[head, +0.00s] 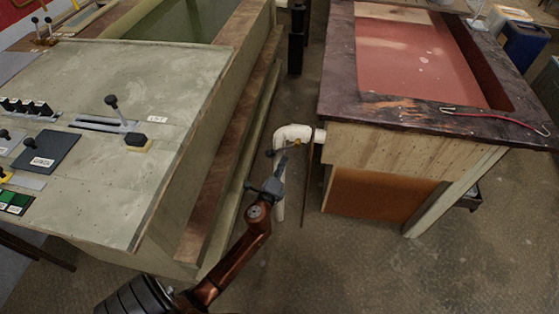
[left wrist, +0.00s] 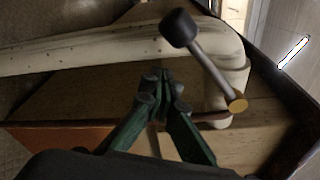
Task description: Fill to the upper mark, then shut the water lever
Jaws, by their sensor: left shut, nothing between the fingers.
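The water lever has a black knob and a metal rod; its knob (head: 269,153) stands out to the left of the white pipe (head: 290,131) in the head view. In the left wrist view the lever's knob (left wrist: 178,28) is at upper middle, and its rod runs down right to a brass pivot (left wrist: 237,104) on the pipe. My left gripper (head: 283,164) is shut and empty, close beside the pipe, just below the lever. Its green fingers (left wrist: 160,78) meet left of the rod, apart from it. The right gripper is not in view. I cannot make out an upper mark.
A dark-rimmed tank (head: 345,70) with a red interior stands right of the pipe. At left is a grey-green control panel (head: 180,70) with several levers and buttons. A narrow strip of floor (head: 300,95) lies between them. A red cord (head: 490,116) lies on the tank's rim.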

